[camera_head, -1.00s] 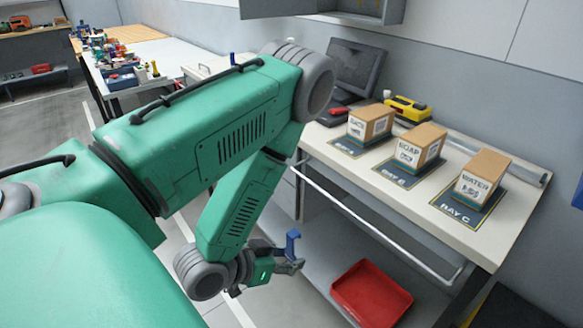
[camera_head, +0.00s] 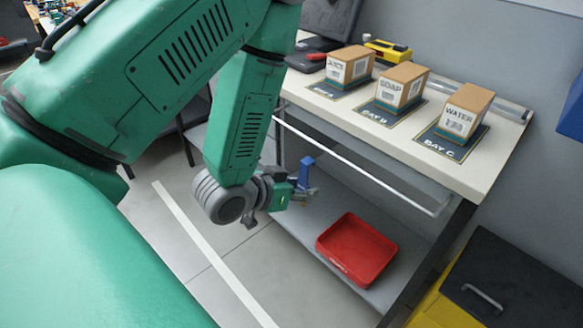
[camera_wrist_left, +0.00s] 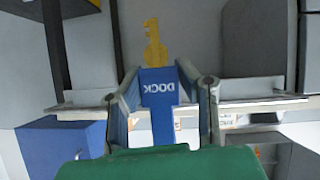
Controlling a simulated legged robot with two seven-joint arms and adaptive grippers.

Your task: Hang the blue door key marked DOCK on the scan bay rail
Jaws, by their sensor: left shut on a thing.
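The blue door key tag (camera_head: 306,172) is held upright in my left gripper (camera_head: 309,191), just below the scan bay rail in the head view. In the left wrist view the tag reads DOCK (camera_wrist_left: 158,88), upside down, with a yellow key part (camera_wrist_left: 152,46) beyond it. My left gripper (camera_wrist_left: 160,98) is shut on the tag, one finger on each side. The scan bay rail (camera_head: 355,167) is a pale bar along the bench front. It also seems to cross behind the fingers in the left wrist view (camera_wrist_left: 262,104); contact is unclear. My right gripper is out of view.
The bench top (camera_head: 478,178) above the rail holds three boxes on bay mats, a yellow device (camera_head: 388,50) and a monitor. A red tray (camera_head: 356,250) sits on the lower shelf (camera_head: 295,237). A yellow and black case (camera_head: 500,285) stands at right.

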